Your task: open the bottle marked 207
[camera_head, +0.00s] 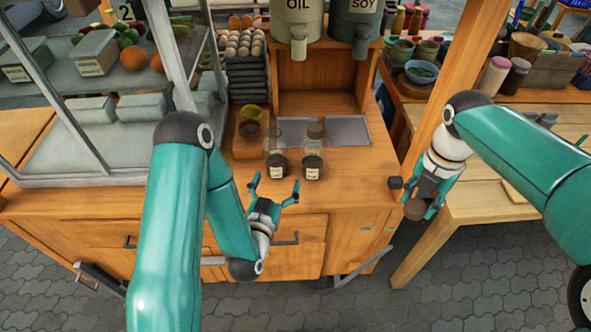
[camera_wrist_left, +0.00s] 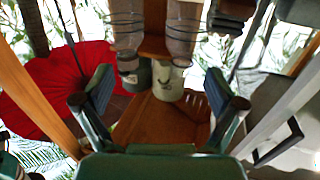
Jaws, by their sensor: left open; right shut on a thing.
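Two glass bottles with dark contents and pale labels stand upright on the wooden counter: a left bottle (camera_head: 277,168) and a right bottle (camera_head: 313,164). The label numbers are too small to read. The right bottle has a brown stopper (camera_head: 315,130); no brown stopper shows on the left one. My left gripper (camera_head: 274,186) is open and empty at the counter's front edge, in front of the bottles and apart from them. Its fingers also show in the left wrist view (camera_wrist_left: 160,103). My right gripper (camera_head: 413,196) is shut on a small brown round stopper (camera_head: 414,209), right of the counter.
Oil (camera_head: 298,20) and soy (camera_head: 354,22) dispensers stand behind the bottles. A small orange tray (camera_head: 248,149) with bowls is at their left, by a glass display case (camera_head: 90,150). A lower wooden table (camera_head: 475,203) is at the right. The counter right of the bottles is clear.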

